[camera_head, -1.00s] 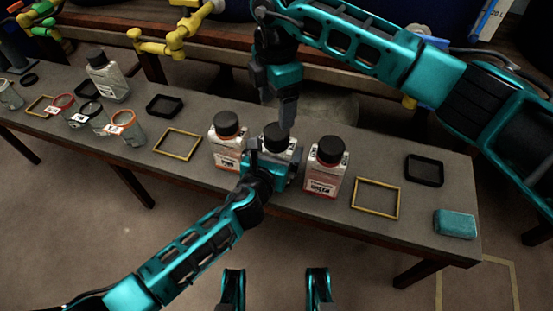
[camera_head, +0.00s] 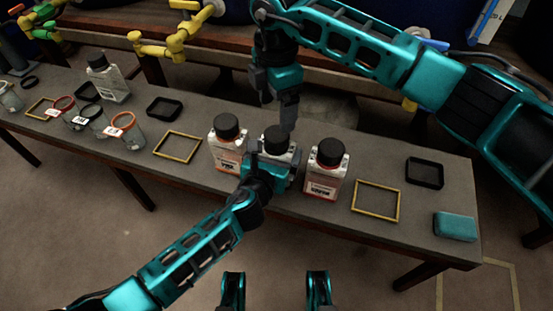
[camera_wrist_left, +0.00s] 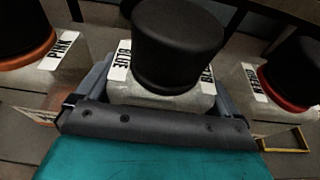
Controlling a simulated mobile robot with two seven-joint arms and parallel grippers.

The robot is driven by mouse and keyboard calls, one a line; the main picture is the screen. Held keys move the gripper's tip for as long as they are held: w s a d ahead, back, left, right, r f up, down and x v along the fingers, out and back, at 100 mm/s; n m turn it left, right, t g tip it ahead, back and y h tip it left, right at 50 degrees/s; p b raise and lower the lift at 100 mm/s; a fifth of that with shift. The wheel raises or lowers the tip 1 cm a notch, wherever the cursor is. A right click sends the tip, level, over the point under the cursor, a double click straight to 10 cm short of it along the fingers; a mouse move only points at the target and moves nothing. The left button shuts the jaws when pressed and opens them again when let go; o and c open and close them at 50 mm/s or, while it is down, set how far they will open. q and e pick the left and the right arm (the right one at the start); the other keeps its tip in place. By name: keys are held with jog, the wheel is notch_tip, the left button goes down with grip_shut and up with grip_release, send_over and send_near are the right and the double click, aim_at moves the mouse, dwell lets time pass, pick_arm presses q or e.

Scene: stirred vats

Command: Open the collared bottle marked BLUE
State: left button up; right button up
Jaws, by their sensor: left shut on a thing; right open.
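The bottle marked BLUE (camera_wrist_left: 200,94) is white with a black cap (camera_head: 275,138) and stands in the middle of a row of three on the table. Its cap also shows in the left wrist view (camera_wrist_left: 178,42), seated on the bottle. My left gripper (camera_head: 270,165) is shut around the bottle's body, below the cap. My right gripper (camera_head: 286,122) is open, pointing down just above and behind the cap; whether it touches the cap cannot be told.
A bottle marked PINK (camera_wrist_left: 70,68) with an orange collar stands at left, and a red-collared bottle (camera_head: 324,183) at right. Yellow frames (camera_head: 377,200), black trays (camera_head: 424,172), a teal block (camera_head: 455,226) and glass beakers (camera_head: 130,133) share the table (camera_head: 220,190).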

aim_at(275, 134)
jog(key=shift+o, duration=0.2)
jog(key=shift+n, duration=0.6)
jog(key=r, duration=0.4)
jog(key=shift+s+a+r, duration=0.15)
jog(key=shift+a+r, duration=0.05)
jog(key=shift+r, duration=0.15)
notch_tip(275, 134, down, 12)
jog(key=shift+r, duration=0.1)
jog(key=c, duration=1.3)
jog(key=shift+o, duration=0.2)
jog(key=shift+r, duration=0.25)
jog(key=shift+r, duration=0.9)
jog(key=shift+r, duration=0.1)
